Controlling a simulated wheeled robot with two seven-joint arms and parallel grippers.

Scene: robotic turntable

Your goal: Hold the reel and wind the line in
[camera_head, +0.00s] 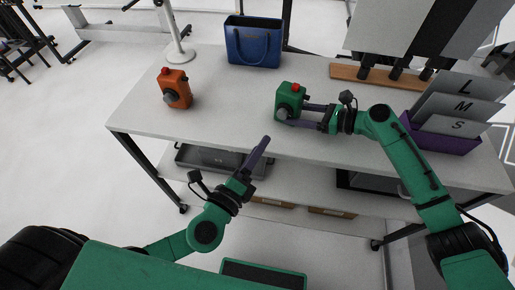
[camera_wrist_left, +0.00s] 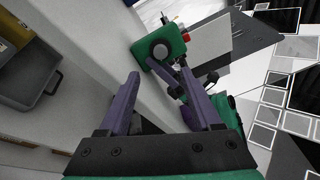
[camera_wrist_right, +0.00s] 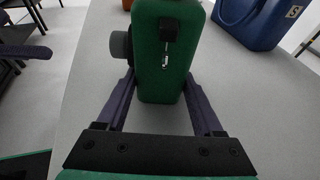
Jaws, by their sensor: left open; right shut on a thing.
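The green reel (camera_head: 289,101) is a box with a red top button and a grey round knob; it stands upright on the white table. My right gripper (camera_head: 291,114) is shut on its lower body. In the right wrist view the reel (camera_wrist_right: 166,85) sits between both fingers, its knob (camera_wrist_right: 120,45) on the left. A small metal clip (camera_wrist_right: 165,60) hangs from a black fitting on the reel's face. I cannot make out a drawn-out line. My left gripper (camera_head: 260,152) is open and empty by the table's front edge, apart from the reel; the left wrist view shows the knob (camera_wrist_left: 160,50) beyond its fingers.
An orange box (camera_head: 174,88) of the same kind stands to the left. A blue bag (camera_head: 253,42) is at the back. A purple holder (camera_head: 438,139) with lettered grey panels is at the right. A wooden strip (camera_head: 372,76) lies behind. The table's front middle is clear.

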